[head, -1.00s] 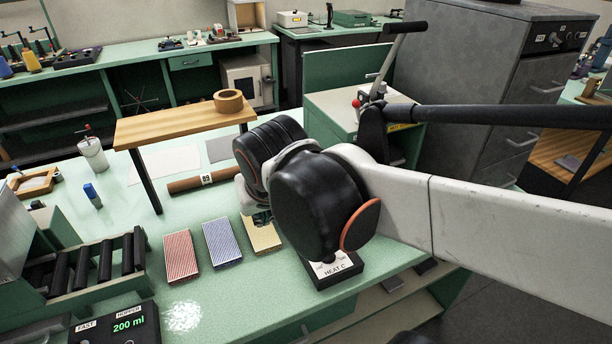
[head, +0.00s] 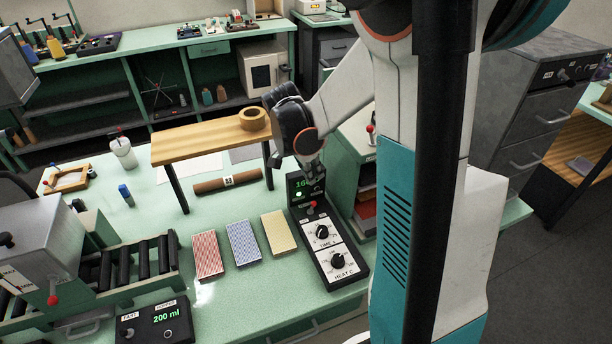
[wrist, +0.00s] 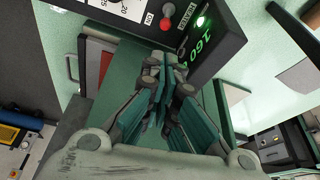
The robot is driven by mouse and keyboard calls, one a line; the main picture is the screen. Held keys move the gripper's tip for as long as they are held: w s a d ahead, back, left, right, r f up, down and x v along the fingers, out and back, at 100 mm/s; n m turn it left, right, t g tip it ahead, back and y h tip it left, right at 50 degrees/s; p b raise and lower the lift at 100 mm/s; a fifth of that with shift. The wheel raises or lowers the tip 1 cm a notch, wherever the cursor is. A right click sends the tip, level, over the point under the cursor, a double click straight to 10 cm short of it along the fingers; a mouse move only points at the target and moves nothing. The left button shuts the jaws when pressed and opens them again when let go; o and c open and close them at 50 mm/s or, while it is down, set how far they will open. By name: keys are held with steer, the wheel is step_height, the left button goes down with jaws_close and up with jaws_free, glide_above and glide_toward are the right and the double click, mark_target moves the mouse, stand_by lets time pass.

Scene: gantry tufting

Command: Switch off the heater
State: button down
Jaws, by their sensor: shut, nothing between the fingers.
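The heater control box (head: 341,263) is black and stands at the right of the green bench. It has TIME and HEAT C dials, a red-tipped lever (head: 311,207) and a raised panel with green digits reading about 160. In the wrist view, a HEATER label is on the panel beside a lit green lamp (wrist: 200,21). A small metal switch (wrist: 182,48) shows there, close to my fingertips, and a red knob (wrist: 167,22) is nearby. My gripper (head: 313,175) is shut and empty at the raised panel's top. Contact with the switch cannot be told.
A wooden shelf (head: 205,139) with a tape roll (head: 252,118) stands left of my gripper. Red, blue and yellow cards lie left of the box, with a brown tube (head: 226,182) behind them. A green cabinet (head: 350,160) stands close on the right.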

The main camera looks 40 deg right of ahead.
steer(key=shift+d+f, duration=0.1)
steer(key=shift+f, duration=0.05)
steer(key=b, duration=0.3)
glide_above(310, 211)
steer(key=d, duration=0.4)
steer(key=f, duration=0.9)
steer(key=shift+s+d+f, duration=0.1)
steer(key=shift+s+f, duration=0.05)
steer(key=shift+s, duration=0.05)
steer(key=shift+w+a+r+g+h+b, duration=0.1)
steer(key=shift+a+r+g+h+b, duration=0.05)
steer(key=shift+a+h+b, duration=0.3)
steer(key=shift+w+a+r+g+h+b, duration=0.15)
steer(key=shift+h+b, duration=0.1)
steer(key=shift+h, duration=0.3)
steer(key=shift+w+a+h+b, duration=0.1)
steer(key=shift+a+h+b, duration=0.55)
steer(key=shift+h+b, duration=0.2)
steer(key=shift+w+a+r, duration=0.15)
steer(key=shift+a+r, duration=0.05)
steer(key=shift+a, duration=0.35)
steer(key=shift+r, duration=0.2)
steer(key=shift+r+p, duration=0.35)
steer(key=shift+r, duration=0.35)
